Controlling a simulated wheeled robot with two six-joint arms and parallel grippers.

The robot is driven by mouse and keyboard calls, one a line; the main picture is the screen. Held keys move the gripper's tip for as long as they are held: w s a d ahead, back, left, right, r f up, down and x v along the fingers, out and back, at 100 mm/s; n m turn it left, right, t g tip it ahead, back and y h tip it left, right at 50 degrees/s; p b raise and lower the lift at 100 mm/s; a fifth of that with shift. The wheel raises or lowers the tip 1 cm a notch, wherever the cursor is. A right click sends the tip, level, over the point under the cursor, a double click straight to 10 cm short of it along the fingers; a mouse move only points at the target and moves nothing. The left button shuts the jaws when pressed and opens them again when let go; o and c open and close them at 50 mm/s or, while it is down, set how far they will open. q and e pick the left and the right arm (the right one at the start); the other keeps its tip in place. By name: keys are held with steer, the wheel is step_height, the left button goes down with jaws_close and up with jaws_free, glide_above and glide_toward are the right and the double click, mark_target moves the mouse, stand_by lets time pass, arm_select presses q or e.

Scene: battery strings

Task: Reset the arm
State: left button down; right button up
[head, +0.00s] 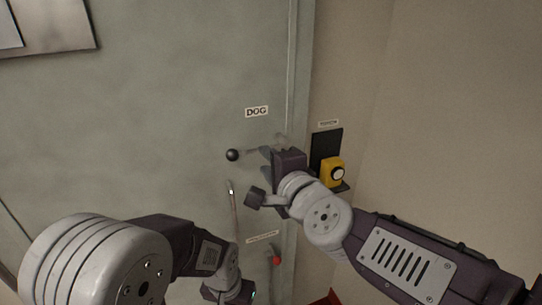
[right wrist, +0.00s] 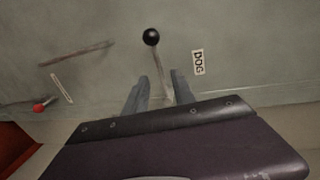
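A lever with a black ball knob (head: 232,155) is on the grey door, below the DOG label (head: 256,112). The knob (right wrist: 151,37) also shows in the right wrist view, with its thin rod running down between my fingers. My right gripper (head: 267,162) is at the lever; in the right wrist view (right wrist: 158,92) its two fingers stand apart, one on each side of the rod, with gaps visible. Whether a finger touches the rod I cannot tell. My left arm comes in at the lower left, and its gripper is not in view.
Below are a metal bar handle (head: 234,210) and a red knob (head: 276,260). A red item (head: 330,298) shows at the bottom edge.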

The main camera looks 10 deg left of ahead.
steer(key=w+d+f+m+h, duration=0.1)
steer(key=w+d+f+h, duration=0.25)
steer(key=d, duration=0.35)
steer(key=w+d+f+m+h, duration=0.2)
steer(key=w+d+f, duration=0.2)
steer(key=d, duration=0.4)
steer(key=s+d+f+n+g+h, duration=0.2)
steer(key=d+f+n+g, duration=0.1)
steer(key=d+f, duration=0.75)
steer(key=s+d+f+n+g, duration=0.2)
steer(key=s+f+n+g, duration=0.2)
steer(key=s+f, duration=0.4)
steer(key=s+d+f+n+g+h, duration=0.1)
steer(key=s+d+f+n+g, duration=0.2)
steer(key=s, duration=0.9)
step_height(320, 180, down, 5)
steer(key=n+g, duration=0.1)
steer(key=n, duration=0.2)
steer(key=shift+s+d+n+g+p, duration=0.2)
steer(key=shift+n+g+p, duration=0.1)
steer(key=shift+n, duration=0.1)
steer(key=shift+h, duration=0.25)
